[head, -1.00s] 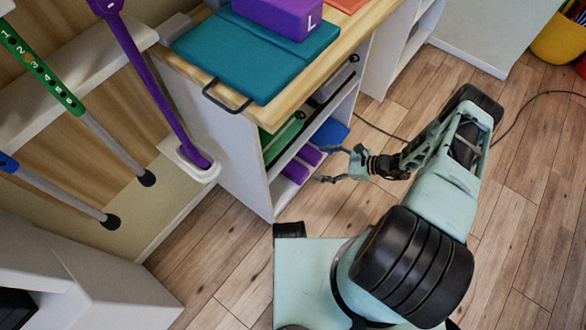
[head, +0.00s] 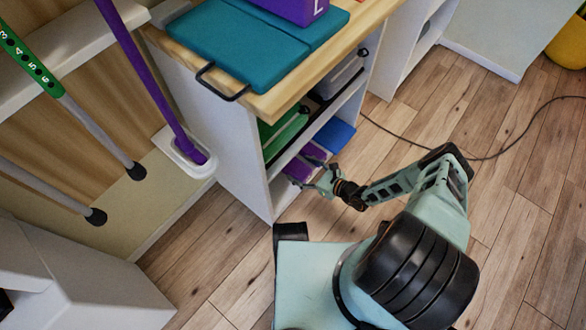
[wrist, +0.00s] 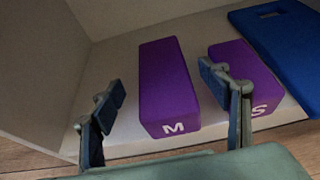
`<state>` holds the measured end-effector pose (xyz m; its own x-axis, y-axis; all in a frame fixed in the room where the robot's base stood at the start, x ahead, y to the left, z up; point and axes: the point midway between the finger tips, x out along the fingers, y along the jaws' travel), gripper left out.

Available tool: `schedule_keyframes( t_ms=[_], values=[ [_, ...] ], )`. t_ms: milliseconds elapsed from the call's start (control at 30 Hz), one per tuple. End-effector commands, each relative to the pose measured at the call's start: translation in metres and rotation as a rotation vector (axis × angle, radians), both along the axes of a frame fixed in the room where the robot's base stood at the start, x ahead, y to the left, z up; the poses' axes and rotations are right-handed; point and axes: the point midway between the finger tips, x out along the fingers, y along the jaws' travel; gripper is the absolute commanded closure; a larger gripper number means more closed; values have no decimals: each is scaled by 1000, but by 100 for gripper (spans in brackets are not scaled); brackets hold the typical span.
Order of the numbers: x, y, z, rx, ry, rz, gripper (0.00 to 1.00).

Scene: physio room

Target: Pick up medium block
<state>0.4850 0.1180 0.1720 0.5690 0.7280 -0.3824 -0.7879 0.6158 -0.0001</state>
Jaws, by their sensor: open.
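The medium block is purple with a white M (wrist: 165,85) and lies on the low shelf in the wrist view. It also shows in the head view (head: 296,169), partly covered by the gripper. A smaller purple block marked S (wrist: 240,75) lies to its right, with a gap between. My gripper (wrist: 161,94) is open and empty, also seen at the shelf opening in the head view (head: 310,175). In the wrist view, its left finger shows left of the M block and its right finger overlaps the S block's left side. No contact with the M block is visible.
A blue flat item (wrist: 285,45) lies right of the S block. The shelf's side wall (wrist: 35,80) stands at left. Above are green items (head: 285,130) and the wooden top (head: 300,75) with a teal mat (head: 235,45). The wooden floor is largely clear.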

Motion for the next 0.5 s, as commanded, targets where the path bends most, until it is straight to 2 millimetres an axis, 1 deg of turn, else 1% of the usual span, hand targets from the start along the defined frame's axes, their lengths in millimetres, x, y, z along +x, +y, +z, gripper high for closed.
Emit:
schedule_keyframes(
  t_ms=[33, 100, 300, 500],
  values=[
    [4, 5, -6, -1, -1, 3, 30],
    [11, 12, -11, -1, -1, 3, 30],
    [26, 30, -18, 0, 0, 2, 30],
    [29, 33, -18, -1, 1, 0, 30]
  ],
)
